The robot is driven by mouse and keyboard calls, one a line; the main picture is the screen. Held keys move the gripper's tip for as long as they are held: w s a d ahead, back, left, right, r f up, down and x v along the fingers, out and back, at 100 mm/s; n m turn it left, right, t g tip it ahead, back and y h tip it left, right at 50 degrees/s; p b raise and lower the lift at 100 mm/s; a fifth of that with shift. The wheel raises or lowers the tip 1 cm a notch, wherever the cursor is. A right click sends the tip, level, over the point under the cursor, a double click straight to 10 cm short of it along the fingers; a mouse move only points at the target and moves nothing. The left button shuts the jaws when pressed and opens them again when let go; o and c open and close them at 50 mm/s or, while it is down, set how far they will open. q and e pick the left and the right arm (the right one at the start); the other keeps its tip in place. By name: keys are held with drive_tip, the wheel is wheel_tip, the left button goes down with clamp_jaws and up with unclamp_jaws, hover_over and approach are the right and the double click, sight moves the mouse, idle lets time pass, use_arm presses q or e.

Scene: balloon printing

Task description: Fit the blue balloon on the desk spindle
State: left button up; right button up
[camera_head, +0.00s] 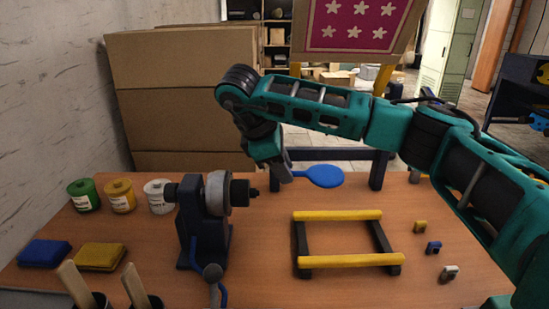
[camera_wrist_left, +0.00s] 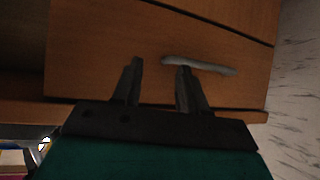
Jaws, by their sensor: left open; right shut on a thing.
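The blue balloon (camera_head: 325,176) is flat and paddle-shaped in the head view, held off the desk with its round end pointing right. My right gripper (camera_head: 287,172) is shut on its narrow end, above the back of the desk. The desk spindle (camera_head: 246,190) is a dark, horizontal shaft on a black stand with a grey wheel, left of my right gripper. Its tip points right and is apart from the balloon. My left gripper (camera_wrist_left: 157,85) shows only in the left wrist view; it is open and empty, in front of a wooden drawer front (camera_wrist_left: 150,50) with a pale handle.
Green (camera_head: 83,195), yellow (camera_head: 120,195) and white (camera_head: 159,197) tins stand left of the spindle. Blue (camera_head: 44,253) and yellow (camera_head: 100,257) pads lie in front of them. A yellow-barred frame (camera_head: 348,261) stands right of centre. Small clips lie at the right.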

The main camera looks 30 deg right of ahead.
drive_tip(key=shift+s+f, duration=0.15)
drive_tip(key=shift+f, duration=0.35)
drive_tip(key=a+f, duration=0.1)
drive_tip(key=w+a+f+b, duration=0.1)
drive_tip(key=a+f+b, duration=0.1)
drive_tip(key=shift+w+a+f, duration=0.2)
drive_tip(key=shift+w+f, duration=0.1)
drive_tip(key=shift+f, duration=0.1)
drive_tip(key=shift+b, duration=0.35)
idle(0.6)
drive_tip(key=shift+w+a, duration=0.25)
drive_tip(key=shift+a, duration=0.3)
idle(0.5)
